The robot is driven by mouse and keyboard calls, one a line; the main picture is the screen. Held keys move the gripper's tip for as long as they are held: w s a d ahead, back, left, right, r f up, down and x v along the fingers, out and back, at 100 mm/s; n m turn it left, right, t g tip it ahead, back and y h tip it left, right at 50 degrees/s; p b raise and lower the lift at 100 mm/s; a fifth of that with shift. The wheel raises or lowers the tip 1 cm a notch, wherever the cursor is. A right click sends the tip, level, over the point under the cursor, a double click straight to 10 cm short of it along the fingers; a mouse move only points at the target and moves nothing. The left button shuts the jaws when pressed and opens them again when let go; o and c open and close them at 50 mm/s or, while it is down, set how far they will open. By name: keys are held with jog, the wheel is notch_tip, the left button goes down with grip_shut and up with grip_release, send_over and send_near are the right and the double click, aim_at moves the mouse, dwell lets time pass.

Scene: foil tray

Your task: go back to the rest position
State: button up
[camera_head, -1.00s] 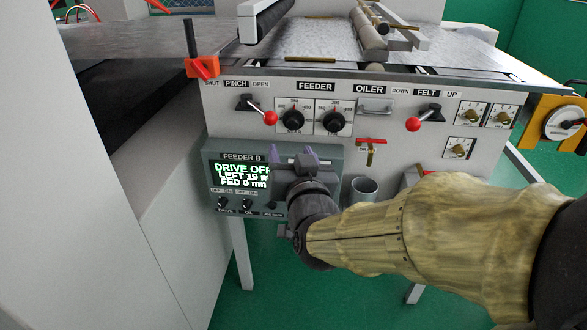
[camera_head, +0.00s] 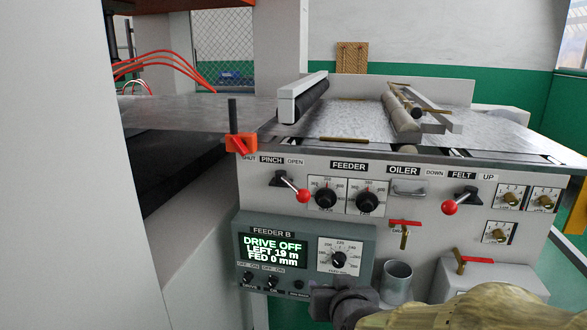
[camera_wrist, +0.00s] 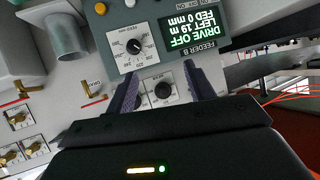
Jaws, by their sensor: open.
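My gripper (camera_wrist: 160,82) is open in the wrist view, its two purple-grey fingers apart with nothing between them. In the head view my gripper (camera_head: 335,300) is at the bottom edge, in front of the lower right of the FEEDER B box (camera_head: 305,232); its fingers cannot be made out there. The box's screen (camera_head: 272,250) reads DRIVE OFF, LEFT 19 m, FED 0 mm. Its white dial (camera_head: 340,257) is uncovered in the head view and also shows in the wrist view (camera_wrist: 136,46), apart from the fingers.
The machine panel (camera_head: 420,225) has red-knobbed PINCH (camera_head: 302,195) and FELT (camera_head: 449,207) levers. A grey cup (camera_head: 396,283) and a red-handled valve (camera_head: 462,261) stick out close to my arm. A large pale wall (camera_head: 70,170) stands at left.

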jog(key=s+d+f+g+h, duration=0.2)
jog(key=s+d+f+g, duration=0.5)
jog(key=s+f+g, duration=0.5)
notch_tip(320, 180, up, 29)
jog(key=t+p, duration=0.2)
jog(key=p, duration=2.8)
jog(key=shift+w+d, duration=0.15)
jog(key=shift+w, duration=0.3)
jog(key=shift+w, duration=0.1)
